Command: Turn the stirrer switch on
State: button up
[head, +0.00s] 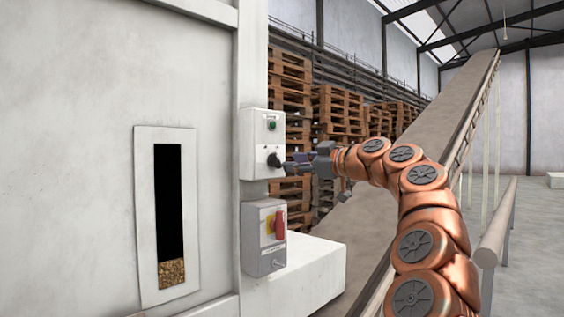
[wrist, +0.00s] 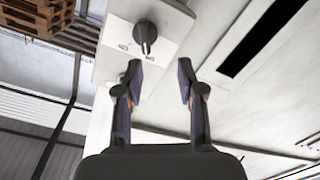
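A black rotary knob (head: 274,160) sits on the lower part of a white control box (head: 252,144) on the machine's side.
A green button (head: 272,125) is above the knob on the same box. A grey box with a red handle (head: 279,223) on a yellow plate hangs below. A dark window (head: 170,215) with pellets is at left. Pallets (head: 338,115) and a conveyor (head: 425,130) stand behind my arm.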

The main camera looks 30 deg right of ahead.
aim_at(278, 159)
jog(key=shift+t+h, duration=0.3)
jog(key=w+p, duration=0.1)
jog(key=w, duration=0.1)
jog(key=w+p, duration=0.1)
jog(key=w, duration=0.2)
jog(key=shift+w+d+r+p, duration=0.15)
jog(key=shift+w+r+p, duration=0.25)
jog(key=shift+w+f, duration=0.15)
jog(key=shift+w, duration=0.55)
grip_shut()
